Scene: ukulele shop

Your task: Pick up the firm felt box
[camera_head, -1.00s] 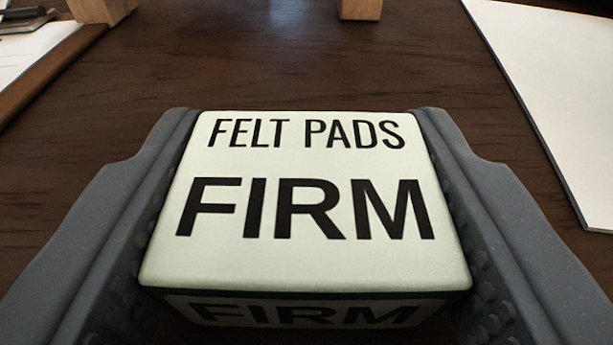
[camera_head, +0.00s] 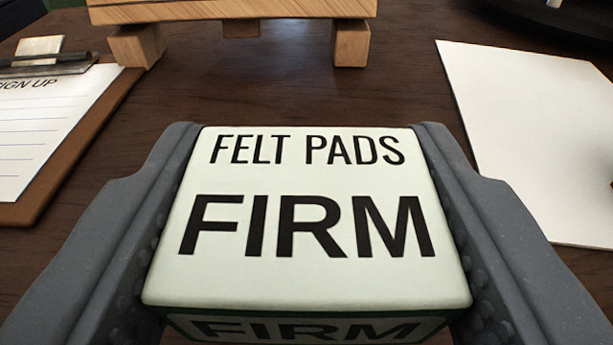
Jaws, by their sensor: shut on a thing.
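The firm felt box (camera_head: 305,275) is white on top with black words "FELT PADS FIRM", and part of its front face shows "FIRM" at the lower edge. My gripper (camera_head: 308,140) is shut on it, with one grey finger against its left side and the other against its right side. The box sits level between the fingers. It appears to be held above the dark wooden table (camera_head: 290,95); its underside is hidden.
A wooden stand (camera_head: 238,12) on block feet is ahead at the top. A clipboard with a sign-up sheet (camera_head: 35,120) lies at left. A white sheet (camera_head: 530,130) lies at right. A dark object (camera_head: 560,15) is at the far right. Bare table lies between them.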

